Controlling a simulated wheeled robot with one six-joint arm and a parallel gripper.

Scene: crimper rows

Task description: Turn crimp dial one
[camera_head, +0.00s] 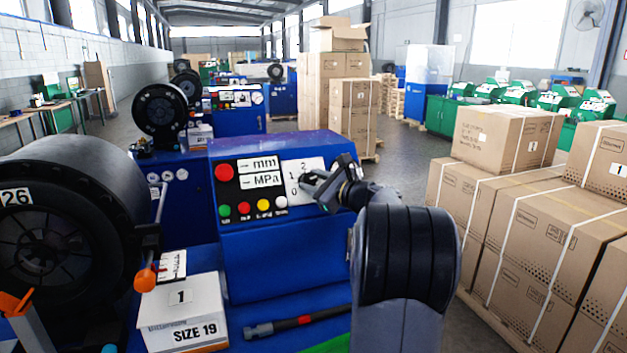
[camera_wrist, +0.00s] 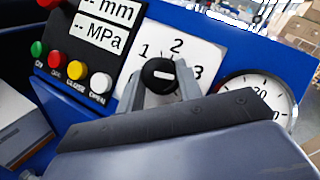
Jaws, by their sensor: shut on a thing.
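The crimp dial (camera_wrist: 158,76) is a round black knob with a white mark, on a white plate (camera_wrist: 205,50) numbered 1, 2 and 3 in the wrist view. The plate also shows in the head view (camera_head: 291,172), with 0 below 1. My gripper (camera_wrist: 162,84) is shut on the dial, one grey finger on each side of the knob. The white mark lies nearly level, tilted slightly. In the head view my gripper (camera_head: 312,184) reaches the plate from the right and hides the dial and the plate's right part.
The blue control box (camera_head: 285,250) carries a red button (camera_head: 223,172), mm and MPa displays and several small coloured buttons. A pressure gauge (camera_wrist: 262,95) sits right of the dial. A SIZE 19 box (camera_head: 182,318) and a hose (camera_head: 297,321) lie below. Cartons (camera_head: 555,220) stand at right.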

